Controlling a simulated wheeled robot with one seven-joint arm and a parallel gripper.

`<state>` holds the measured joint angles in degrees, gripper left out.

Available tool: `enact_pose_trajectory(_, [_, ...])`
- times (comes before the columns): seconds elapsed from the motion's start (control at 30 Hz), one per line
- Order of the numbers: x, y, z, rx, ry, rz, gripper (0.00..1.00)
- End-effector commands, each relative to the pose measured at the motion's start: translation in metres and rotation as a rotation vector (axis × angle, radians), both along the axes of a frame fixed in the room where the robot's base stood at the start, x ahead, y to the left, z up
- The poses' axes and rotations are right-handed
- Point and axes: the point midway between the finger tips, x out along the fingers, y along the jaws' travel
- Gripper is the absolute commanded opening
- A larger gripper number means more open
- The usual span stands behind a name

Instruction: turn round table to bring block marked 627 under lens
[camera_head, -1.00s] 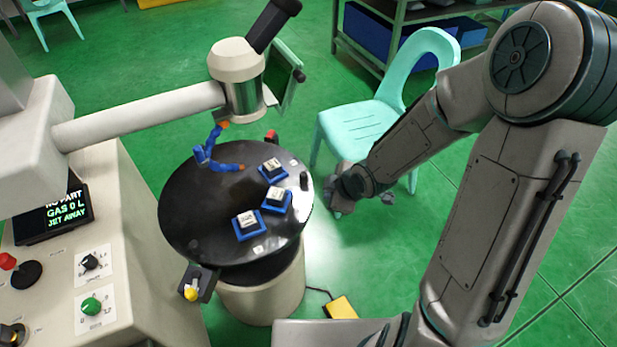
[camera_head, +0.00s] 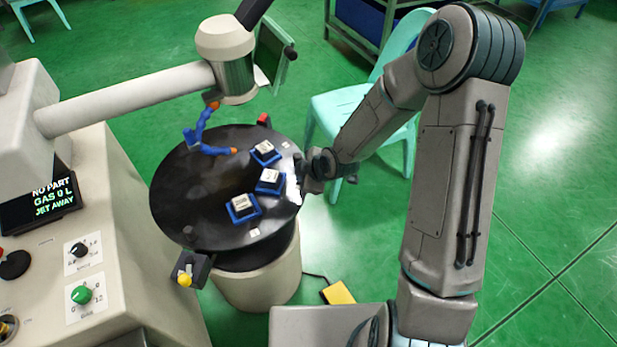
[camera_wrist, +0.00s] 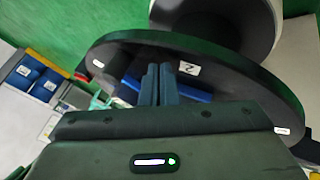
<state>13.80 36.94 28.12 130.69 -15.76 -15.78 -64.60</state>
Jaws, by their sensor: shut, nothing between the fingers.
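The black round table (camera_head: 185,195) carries three blue-based blocks with pale tops: a back one (camera_head: 265,152), a middle one (camera_head: 270,181) and a front one (camera_head: 241,207). Their marks are too small to read surely, so I cannot tell which is 627. The lens head (camera_head: 226,65) hangs on a pale arm over the table's back part. My gripper (camera_head: 301,170) is shut and empty at the table's right edge; contact is unclear. In the wrist view the shut fingers (camera_wrist: 158,84) overlap the table (camera_wrist: 240,85), partly hiding something blue (camera_wrist: 195,93).
A blue hose with orange tips (camera_head: 205,143) lies over the table's back. A bracket with a yellow knob (camera_head: 185,279) stands at its front left. The machine panel (camera_head: 90,250) is left, a turquoise chair (camera_head: 340,105) behind my arm, and a yellow pedal (camera_head: 338,292) on the floor.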

Motion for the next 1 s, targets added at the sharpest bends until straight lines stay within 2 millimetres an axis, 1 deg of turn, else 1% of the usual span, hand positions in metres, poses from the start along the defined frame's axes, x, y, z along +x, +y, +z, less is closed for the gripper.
enact_pose_trajectory(0.03, [0.009,0.000,0.002,0.002,-0.001,-0.003,0.00])
enact_pose_trajectory(0.1, [0.016,0.000,0.002,0.002,-0.002,-0.002,0.00])
enact_pose_trajectory(0.27, [0.026,0.000,0.002,0.001,0.000,-0.002,0.00])
enact_pose_trajectory(0.77, [0.028,0.001,0.001,0.000,-0.001,0.004,0.00])
enact_pose_trajectory(0.87, [0.030,0.003,0.002,0.001,0.000,0.019,0.00])
enact_pose_trajectory(1.0, [0.034,0.012,0.002,0.002,0.000,0.064,0.00])
